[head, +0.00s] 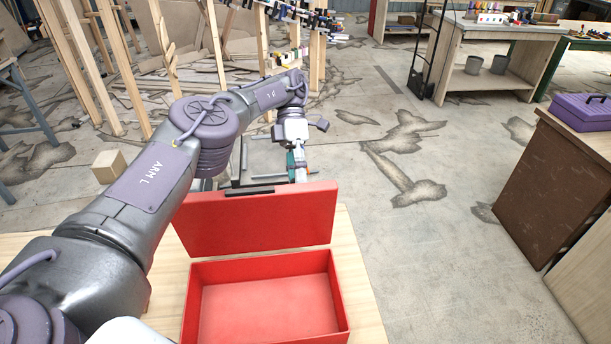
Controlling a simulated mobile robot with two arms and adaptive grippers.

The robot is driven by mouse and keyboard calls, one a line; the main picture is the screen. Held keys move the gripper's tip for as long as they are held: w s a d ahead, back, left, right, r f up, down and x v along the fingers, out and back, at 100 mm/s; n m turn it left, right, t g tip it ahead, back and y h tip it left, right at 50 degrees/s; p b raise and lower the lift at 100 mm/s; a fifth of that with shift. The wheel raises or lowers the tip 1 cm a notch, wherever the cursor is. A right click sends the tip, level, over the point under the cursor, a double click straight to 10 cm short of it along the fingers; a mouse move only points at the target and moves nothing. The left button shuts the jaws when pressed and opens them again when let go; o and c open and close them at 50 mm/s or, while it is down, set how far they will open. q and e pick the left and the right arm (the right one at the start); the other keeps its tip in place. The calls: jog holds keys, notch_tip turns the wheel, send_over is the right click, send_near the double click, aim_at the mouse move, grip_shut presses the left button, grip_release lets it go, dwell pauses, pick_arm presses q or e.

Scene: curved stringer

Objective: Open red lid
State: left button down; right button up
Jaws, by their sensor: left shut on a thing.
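A red box (340,300) sits on a light wooden table, and its inside looks empty. Its red lid (255,225) is raised and stands steeply up from the box's back edge, so the box is open. A dark strip (250,192) runs along the lid's upper edge. My left gripper (299,174) is at the lid's upper edge, right of the dark strip, and is shut on the lid. The lid partly hides its fingertips. My right gripper is not in view.
The wooden table (355,270) has bare room right of the box. A brown cabinet (550,185) with a purple toolbox (585,110) stands at the right. A small wooden block (108,166) and wooden posts are at the left. Open concrete floor lies beyond.

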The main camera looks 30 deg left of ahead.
pick_arm(q)
jog(key=shift+a+f, duration=0.2)
jog(key=shift+f, duration=0.75)
jog(key=c, duration=0.8)
grip_release()
jog(key=shift+c, duration=0.2)
jog(key=shift+w+a+f, duration=0.2)
jog(key=shift+w+a, duration=0.05)
jog(key=shift+w, duration=0.1)
notch_tip(320, 180, up, 11)
jog(key=shift+d+f, duration=0.1)
jog(key=shift+s, duration=0.15)
